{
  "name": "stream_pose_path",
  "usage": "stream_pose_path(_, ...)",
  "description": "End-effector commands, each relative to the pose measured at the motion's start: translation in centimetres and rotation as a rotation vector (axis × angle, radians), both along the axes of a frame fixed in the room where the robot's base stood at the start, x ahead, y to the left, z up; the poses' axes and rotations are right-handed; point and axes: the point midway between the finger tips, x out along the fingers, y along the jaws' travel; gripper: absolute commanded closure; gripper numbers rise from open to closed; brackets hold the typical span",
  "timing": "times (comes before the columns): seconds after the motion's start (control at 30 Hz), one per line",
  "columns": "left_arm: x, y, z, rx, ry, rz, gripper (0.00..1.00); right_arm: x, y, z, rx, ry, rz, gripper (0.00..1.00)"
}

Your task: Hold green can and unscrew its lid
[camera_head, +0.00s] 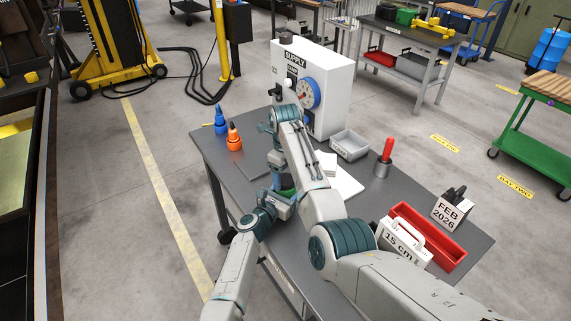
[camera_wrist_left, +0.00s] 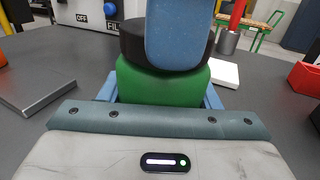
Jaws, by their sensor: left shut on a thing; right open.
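The green can (camera_head: 288,183) stands near the middle of the grey table, mostly hidden by my arms in the head view. In the left wrist view the green can (camera_wrist_left: 160,86) is upright, with a dark lid (camera_wrist_left: 131,42) on top. My left gripper (camera_head: 286,194) is shut on the can's body, with its blue fingers showing low on both sides in the wrist view. My right gripper (camera_head: 284,174) is open at the lid from above. One blue finger of it covers part of the lid in the wrist view; its other finger is hidden.
A white supply box (camera_head: 325,85) with a dial stands behind. A blue bottle (camera_head: 220,124) and an orange bottle (camera_head: 234,139) are left. A grey bin (camera_head: 349,146), a red-handled tool (camera_head: 386,150), a red tray (camera_head: 440,242) and a 15 cm block (camera_head: 396,241) are right.

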Motion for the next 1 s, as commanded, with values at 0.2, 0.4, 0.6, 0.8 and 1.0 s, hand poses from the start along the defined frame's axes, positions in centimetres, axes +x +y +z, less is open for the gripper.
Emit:
stream_pose_path(0.2,0.04,-0.01,0.11,-0.001,-0.002,0.000,1.00,0.00,-0.02,-0.96,0.001,-0.001,0.000,0.30)
stream_pose_path(0.4,0.04,-0.01,0.11,-0.001,-0.002,0.000,1.00,0.00,-0.02,-0.98,0.000,0.000,0.000,0.30)
stream_pose_path(0.6,0.04,-0.01,0.11,-0.001,-0.002,0.000,1.00,0.00,-0.02,-0.97,0.000,0.000,0.001,0.69)
stream_pose_path(0.8,0.03,-0.01,0.10,-0.001,-0.002,0.000,1.00,0.00,-0.02,-0.95,0.000,0.000,0.039,0.79)
stream_pose_path(1.0,0.03,-0.01,0.10,-0.001,-0.002,0.000,1.00,0.01,-0.06,-0.93,0.000,0.000,0.343,0.79)
